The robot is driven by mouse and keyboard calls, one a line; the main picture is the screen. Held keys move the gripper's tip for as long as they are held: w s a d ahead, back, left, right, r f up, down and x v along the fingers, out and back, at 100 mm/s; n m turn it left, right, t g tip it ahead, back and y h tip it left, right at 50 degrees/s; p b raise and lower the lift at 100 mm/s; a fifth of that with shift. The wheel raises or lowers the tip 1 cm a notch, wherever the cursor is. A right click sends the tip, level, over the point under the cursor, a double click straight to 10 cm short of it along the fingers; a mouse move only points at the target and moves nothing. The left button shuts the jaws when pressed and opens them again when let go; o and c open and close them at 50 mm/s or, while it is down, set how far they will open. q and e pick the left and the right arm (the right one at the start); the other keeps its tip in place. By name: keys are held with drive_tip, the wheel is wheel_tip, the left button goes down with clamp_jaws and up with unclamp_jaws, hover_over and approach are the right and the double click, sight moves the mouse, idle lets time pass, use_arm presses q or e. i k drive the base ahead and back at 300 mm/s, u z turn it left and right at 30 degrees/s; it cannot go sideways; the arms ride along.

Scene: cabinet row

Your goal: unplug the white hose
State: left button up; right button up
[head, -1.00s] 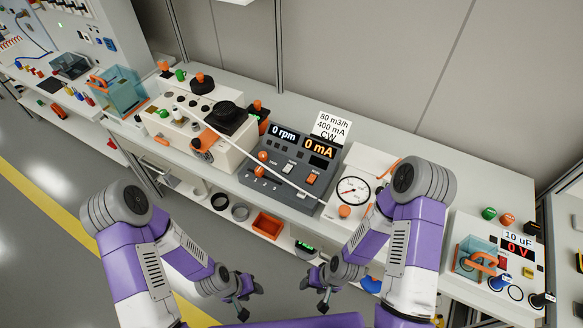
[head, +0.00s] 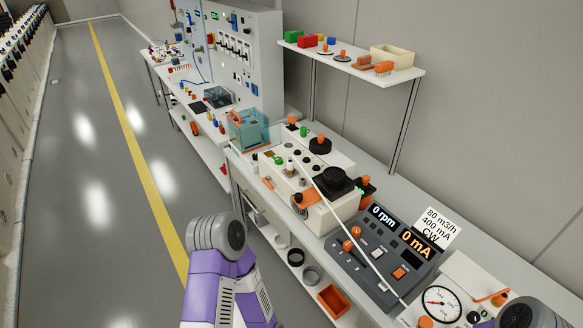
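The white hose (head: 376,268) is a thin line in the head view. It runs from the top of the cream box (head: 322,212) with the black round cap, across the grey console (head: 350,272), to the white gauge box (head: 455,275) at the bottom right. Its upper end lies among small knobs on the cream box; the exact joint is too small to tell. Its lower end meets the near left side of the gauge box. My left arm shows only its upper links at bottom centre, and my right only a bit at the bottom right corner. Neither gripper is in view.
The console displays read 0 rpm and 0 mA, with a paper card (head: 437,228) behind. A teal clear box (head: 249,130) stands further left on the bench. An orange bin (head: 333,301) and dark rings sit on the lower shelf. The floor left of the bench is clear.

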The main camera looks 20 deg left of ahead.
sight(290, 163)
drive_tip(key=u, duration=1.7)
drive_tip(key=i, duration=1.75)
drive_tip(key=z, duration=2.3)
